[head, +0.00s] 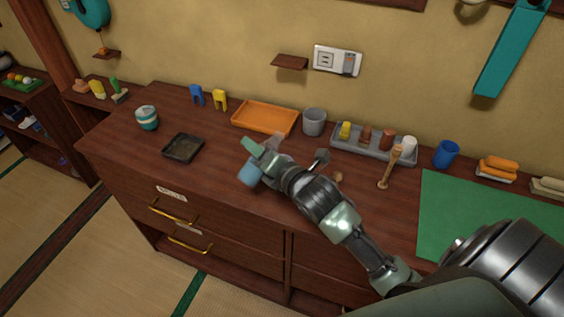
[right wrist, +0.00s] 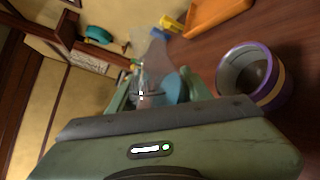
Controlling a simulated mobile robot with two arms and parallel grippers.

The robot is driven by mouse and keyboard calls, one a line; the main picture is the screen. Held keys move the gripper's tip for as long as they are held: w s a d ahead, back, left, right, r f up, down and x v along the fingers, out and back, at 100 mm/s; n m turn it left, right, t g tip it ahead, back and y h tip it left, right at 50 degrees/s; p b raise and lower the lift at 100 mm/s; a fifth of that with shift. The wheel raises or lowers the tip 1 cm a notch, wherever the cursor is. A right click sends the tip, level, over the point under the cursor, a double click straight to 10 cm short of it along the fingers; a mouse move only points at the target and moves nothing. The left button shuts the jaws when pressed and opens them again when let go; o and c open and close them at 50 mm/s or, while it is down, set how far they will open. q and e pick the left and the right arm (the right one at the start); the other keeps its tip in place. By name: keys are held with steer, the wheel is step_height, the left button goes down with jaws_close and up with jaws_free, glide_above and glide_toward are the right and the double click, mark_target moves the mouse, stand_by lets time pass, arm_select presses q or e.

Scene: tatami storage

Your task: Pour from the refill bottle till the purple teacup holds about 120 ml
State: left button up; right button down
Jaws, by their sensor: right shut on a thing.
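My right gripper (head: 262,160) is shut on the refill bottle, a clear bottle with blue in its lower part (head: 250,174). The bottle leans in the head view, its clear end toward the upper right. In the right wrist view the bottle (right wrist: 150,55) is between the fingers (right wrist: 148,88). The purple teacup (right wrist: 251,77), with a purple rim and a yellow band, stands on the wooden top to the right of the gripper there, apart from the bottle. I see no liquid stream. The cup is not visible in the head view, apparently behind my arm. My left gripper is out of view.
A dark square tray (head: 183,148) and a striped cup (head: 147,118) stand left. Behind are an orange tray (head: 264,119), a grey cup (head: 314,122) and a grey rack (head: 373,149). A wooden pestle-like object (head: 390,168) stands right, near a green mat (head: 485,220).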

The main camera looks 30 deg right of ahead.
steer(key=shift+s+a+f+m+g+y, duration=0.15)
steer(key=shift+a+f+m+y, duration=0.3)
steer(key=shift+m, duration=0.55)
steer(key=shift+a+f+m+g+y, duration=0.2)
steer(key=shift+f+m, duration=0.35)
steer(key=shift+m, duration=0.45)
stand_by(6.0)
